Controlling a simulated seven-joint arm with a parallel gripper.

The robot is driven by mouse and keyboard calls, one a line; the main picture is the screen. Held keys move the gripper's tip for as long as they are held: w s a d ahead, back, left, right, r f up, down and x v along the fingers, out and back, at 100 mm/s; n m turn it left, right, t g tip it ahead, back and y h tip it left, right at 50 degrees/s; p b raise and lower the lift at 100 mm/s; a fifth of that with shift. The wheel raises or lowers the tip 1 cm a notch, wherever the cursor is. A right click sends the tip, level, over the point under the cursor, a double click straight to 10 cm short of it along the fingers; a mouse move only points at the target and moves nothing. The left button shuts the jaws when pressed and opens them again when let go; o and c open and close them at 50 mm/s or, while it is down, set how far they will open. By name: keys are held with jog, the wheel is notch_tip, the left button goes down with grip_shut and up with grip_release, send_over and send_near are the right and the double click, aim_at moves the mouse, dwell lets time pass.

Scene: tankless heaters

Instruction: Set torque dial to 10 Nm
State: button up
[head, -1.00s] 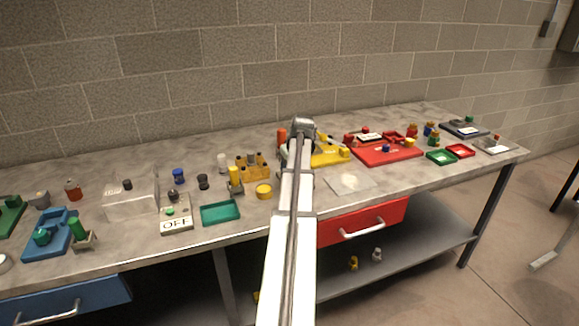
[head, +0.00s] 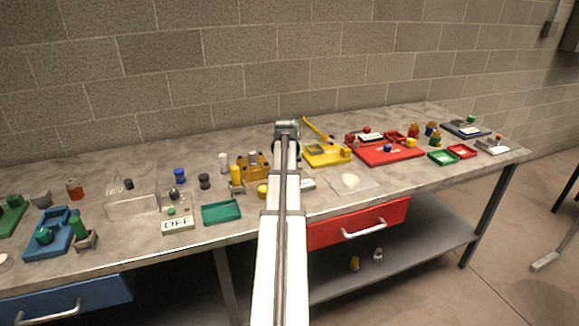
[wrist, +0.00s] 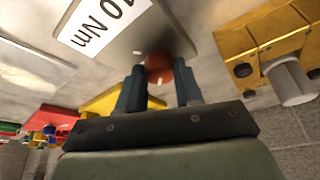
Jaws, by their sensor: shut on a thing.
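The torque dial is an orange-red round knob (wrist: 158,68) on a grey plate (wrist: 135,45) in the wrist view. A white label (wrist: 103,22) on that plate reads "10 Nm", upside down in the picture. My gripper (wrist: 160,85) has one dark finger on each side of the knob and is shut on it. A small pale mark shows on the knob's near edge, but its exact pointing is hard to tell. In the head view my arm hides the knob, and only a pale plate end (head: 307,184) shows to its right.
A yellow block (wrist: 262,45) with a grey cylinder (wrist: 292,80) stands close to the right in the wrist view. In the head view, a yellow lever fixture (head: 327,155) and a red tray (head: 385,152) lie right; a green tray (head: 221,212) lies left.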

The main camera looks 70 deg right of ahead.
dwell(0.3)
jog(key=o, duration=1)
jog(key=shift+o, duration=0.2)
jog(key=shift+r, duration=0.1)
jog(key=v, duration=1.3)
jog(key=shift+r, duration=0.3)
jog(key=shift+w+a, duration=0.1)
